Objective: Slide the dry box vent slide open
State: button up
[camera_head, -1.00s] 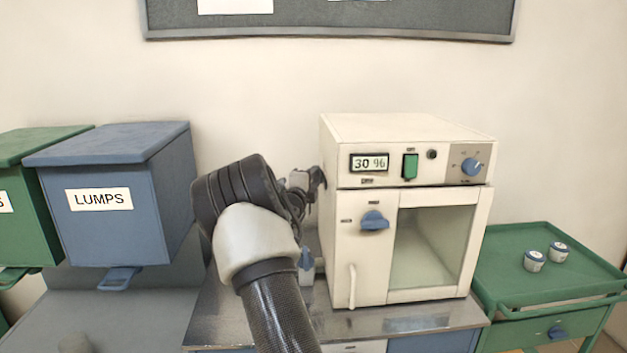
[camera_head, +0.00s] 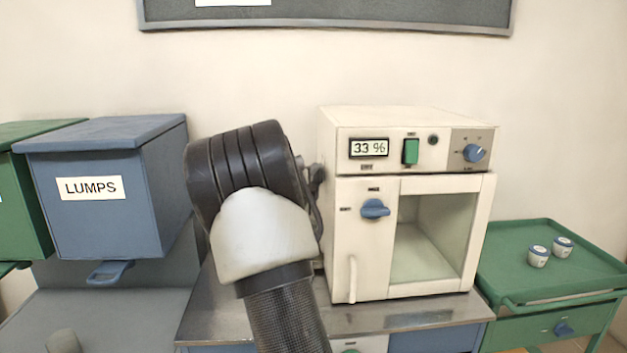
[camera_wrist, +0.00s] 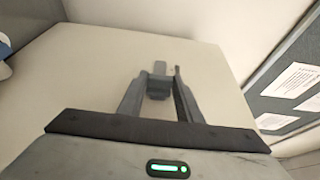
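The dry box (camera_head: 345,240) is the white cabinet on the metal bench, with a blue knob, a window and a display reading 33 %. My gripper (camera_wrist: 160,80) is at its left side; in the head view my arm and wrist hide most of that side and the fingers. In the wrist view a cream panel (camera_wrist: 95,65) fills the middle. A small grey tab (camera_wrist: 158,88), which looks like the vent slide, stands between my two fingers. The fingers look apart, one on each side of the tab; whether either touches it is unclear.
A blue LUMPS bin (camera_head: 105,220) stands at left, beside a green bin (camera_head: 30,200). A green cart (camera_head: 510,270) at right holds two small jars. A notice board (camera_head: 400,15) hangs on the wall behind. The bench's front strip (camera_head: 400,318) is clear.

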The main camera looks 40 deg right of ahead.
jog(key=o, duration=0.4)
jog(key=shift+s+a, duration=0.1)
jog(key=shift+s, duration=0.05)
jog(key=v, duration=1.7)
jog(key=shift+a, duration=0.15)
